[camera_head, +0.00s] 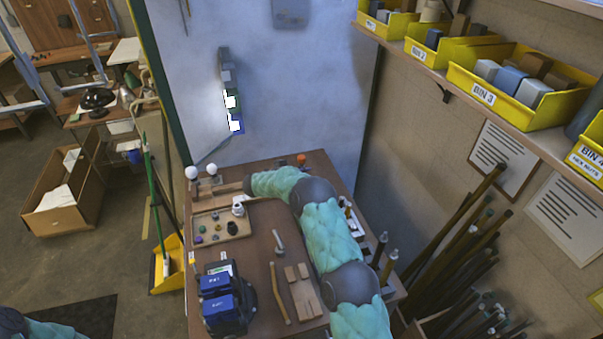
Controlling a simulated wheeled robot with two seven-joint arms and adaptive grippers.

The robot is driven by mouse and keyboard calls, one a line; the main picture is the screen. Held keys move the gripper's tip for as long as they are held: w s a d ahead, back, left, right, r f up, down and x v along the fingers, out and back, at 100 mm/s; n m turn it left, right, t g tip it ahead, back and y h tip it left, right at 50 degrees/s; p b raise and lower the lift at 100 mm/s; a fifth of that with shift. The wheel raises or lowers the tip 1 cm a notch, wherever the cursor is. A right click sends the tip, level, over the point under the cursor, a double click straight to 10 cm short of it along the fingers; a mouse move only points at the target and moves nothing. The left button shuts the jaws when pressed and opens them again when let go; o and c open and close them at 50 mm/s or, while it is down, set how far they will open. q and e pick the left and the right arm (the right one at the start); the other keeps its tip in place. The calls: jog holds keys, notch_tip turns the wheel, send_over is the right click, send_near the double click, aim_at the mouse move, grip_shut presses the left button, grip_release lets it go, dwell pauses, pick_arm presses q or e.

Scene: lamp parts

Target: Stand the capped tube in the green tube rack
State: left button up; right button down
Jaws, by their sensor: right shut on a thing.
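My right arm reaches from the bottom right across the workbench (262,240). Its dark right gripper (246,186) is at the far left part of the bench top, small and mostly hidden by the arm. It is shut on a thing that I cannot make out. I cannot pick out the capped tube or the green tube rack for certain. A small white part (238,209) stands just below the gripper in the picture, at the edge of a shallow tray (208,238). My left gripper is out of view; only a bit of its arm shows at bottom left.
Two white bulbs (191,172) stand at the bench's far left. Blue boxes (216,283) sit at its near left. A hammer (279,243), a wooden stick (279,292) and wood pieces (304,290) lie mid-bench. Yellow bins (480,83) line the right shelf.

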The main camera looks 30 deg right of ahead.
notch_tip(320, 180, down, 4)
jog(key=b, duration=0.3)
jog(key=shift+f, duration=0.2)
jog(key=shift+f+b, duration=1.3)
jog(key=shift+f, duration=1.55)
jog(key=shift+a, duration=0.1)
jog(key=shift+f, duration=0.55)
jog(key=c, duration=0.8)
grip_release()
